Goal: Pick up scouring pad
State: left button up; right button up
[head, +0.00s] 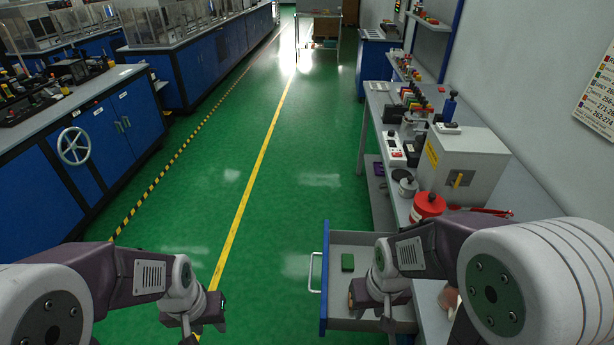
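The scouring pad (347,262) is a small dark green block. It lies in the open drawer (350,242), toward the drawer's left side. My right gripper (384,318) is over the drawer, to the right of the pad and nearer to me, apart from it in the picture. It points down and its fingertips are hard to make out. My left gripper (196,330) hangs over the green floor, left of the drawer and well away from the pad. Its fingers are partly cut off by the lower edge of the view.
The drawer has a blue front with a metal handle (314,272) and is pulled out from the workbench (402,215) on the right. The bench carries a red container (428,205), a grey box (462,165) and small devices. The green floor (290,190) to the left is clear.

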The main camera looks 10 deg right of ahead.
aim_at(347, 260)
jog(key=j+z, duration=0.3)
jog(key=z, duration=0.15)
jog(key=i+j+z, duration=0.1)
jog(key=j+z, duration=0.3)
jog(key=k+l, duration=0.1)
jog(key=k, duration=0.3)
